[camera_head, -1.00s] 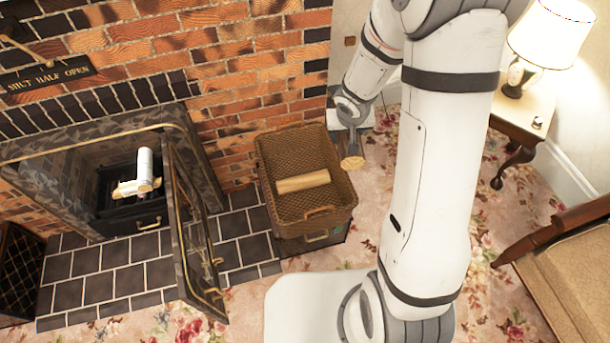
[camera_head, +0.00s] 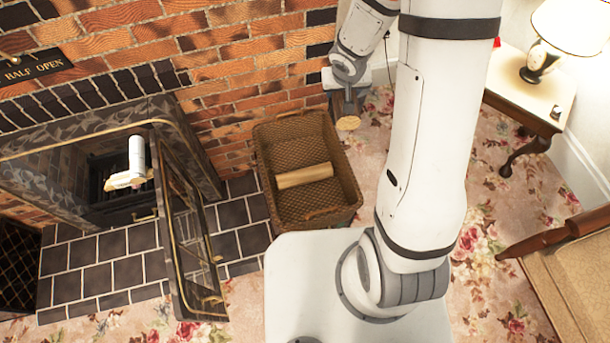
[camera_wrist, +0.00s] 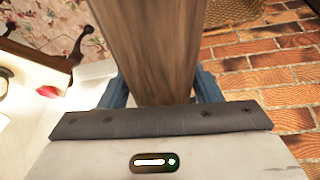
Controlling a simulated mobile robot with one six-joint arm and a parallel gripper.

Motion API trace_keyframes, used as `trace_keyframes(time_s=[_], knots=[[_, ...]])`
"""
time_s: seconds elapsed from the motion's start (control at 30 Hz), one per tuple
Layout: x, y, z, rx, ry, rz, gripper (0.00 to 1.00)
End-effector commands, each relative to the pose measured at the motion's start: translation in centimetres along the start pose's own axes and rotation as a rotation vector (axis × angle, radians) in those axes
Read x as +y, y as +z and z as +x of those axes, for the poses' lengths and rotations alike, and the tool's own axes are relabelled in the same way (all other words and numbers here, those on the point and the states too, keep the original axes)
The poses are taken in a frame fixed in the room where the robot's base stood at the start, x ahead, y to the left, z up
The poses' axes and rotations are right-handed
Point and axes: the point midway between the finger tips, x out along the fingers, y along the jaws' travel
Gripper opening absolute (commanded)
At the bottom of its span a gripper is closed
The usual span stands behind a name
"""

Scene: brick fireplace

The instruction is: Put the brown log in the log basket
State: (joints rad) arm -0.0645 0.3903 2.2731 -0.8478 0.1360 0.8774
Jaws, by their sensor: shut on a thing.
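My gripper (camera_head: 347,98) is at the end of the arm, beyond the basket's back right corner. It is shut on the brown log (camera_wrist: 148,45), whose grain fills the upper middle of the wrist view between the blue fingers. In the head view only the log's pale round end (camera_head: 348,123) shows clearly; it points toward the camera. The log basket (camera_head: 345,180) is brown wicker, open at the top, on the hearth's right. Another, lighter log (camera_head: 304,175) lies inside it. The basket's weave also shows at the top of the wrist view (camera_wrist: 232,10).
The brick wall (camera_head: 250,70) rises behind the basket. The open stove door (camera_head: 190,240) stands to its left. A white cylinder (camera_head: 137,152) with a pale piece shows at the stove opening. A side table (camera_head: 530,95) with a lamp and an armchair (camera_head: 570,270) are at right.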

Motion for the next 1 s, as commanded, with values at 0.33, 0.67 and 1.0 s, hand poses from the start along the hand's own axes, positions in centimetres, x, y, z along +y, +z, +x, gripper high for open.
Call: trace_keyframes(time_s=[0.33,0.67,1.0], knots=[[1.0,0.1,1.4,0.003,-0.006,-0.01,0.23],[1.1,0.1,4.8,0.013,-0.056,-0.127,0.23],[0.8,0.4,8.1,0.023,-0.11,-0.258,0.23]])
